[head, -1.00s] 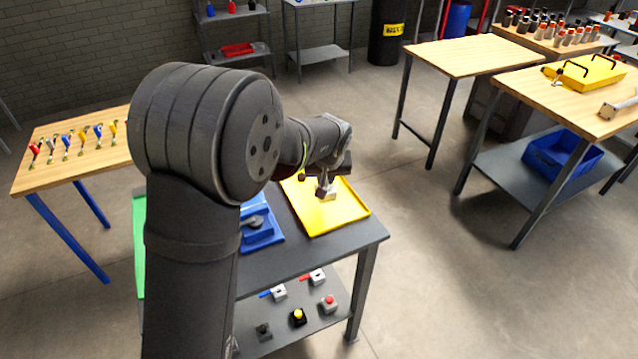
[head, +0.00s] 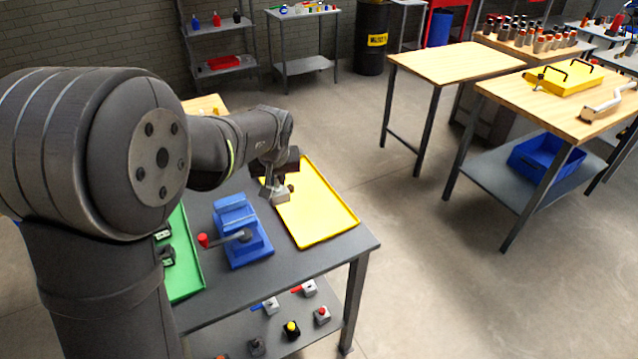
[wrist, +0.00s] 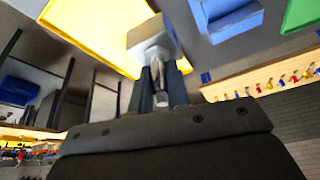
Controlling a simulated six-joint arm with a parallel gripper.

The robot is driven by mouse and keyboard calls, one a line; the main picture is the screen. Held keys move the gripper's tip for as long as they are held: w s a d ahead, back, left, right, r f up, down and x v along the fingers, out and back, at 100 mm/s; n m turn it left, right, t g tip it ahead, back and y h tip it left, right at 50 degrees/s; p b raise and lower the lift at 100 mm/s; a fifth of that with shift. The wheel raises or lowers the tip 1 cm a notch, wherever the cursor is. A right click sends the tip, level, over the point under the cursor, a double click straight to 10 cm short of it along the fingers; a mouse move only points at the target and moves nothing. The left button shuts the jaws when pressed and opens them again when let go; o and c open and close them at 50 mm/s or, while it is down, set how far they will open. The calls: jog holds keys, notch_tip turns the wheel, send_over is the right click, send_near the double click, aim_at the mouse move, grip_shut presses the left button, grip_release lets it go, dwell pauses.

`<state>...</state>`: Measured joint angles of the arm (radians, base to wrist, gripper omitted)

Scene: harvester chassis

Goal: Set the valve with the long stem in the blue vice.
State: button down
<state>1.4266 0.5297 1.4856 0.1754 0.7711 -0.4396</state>
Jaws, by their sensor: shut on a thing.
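My gripper (head: 273,183) is shut on a light grey valve (head: 279,197), with the block-shaped body beyond the fingertips. In the wrist view, the fingers (wrist: 160,78) close around its metal stem, and the grey body (wrist: 150,50) hangs past them. The fingers partly hide the stem, so I cannot tell its full length. The valve is held above the left edge of the yellow tray (head: 325,222). The blue vice (head: 238,222) stands on the bench just left of the tray, apart from the valve. It also shows in the wrist view (wrist: 228,20).
The vice's dark handle with a red knob (head: 204,240) sticks out to the left. A green tray (head: 186,272) with dark parts lies left of the vice. Several switches and valves (head: 291,328) sit on the shelf below. Bare grey bench (head: 300,262) lies in front.

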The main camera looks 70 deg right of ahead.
jog(key=w+a, duration=0.3)
jog(key=w, duration=0.8)
jog(key=shift+w+a+r, duration=0.3)
jog(key=shift+a, duration=0.1)
jog(key=shift+f, duration=2.2)
jog(key=shift+f, duration=0.3)
jog(key=shift+f, duration=0.7)
jog(key=shift+f, duration=0.45)
jog(key=shift+f, duration=0.3)
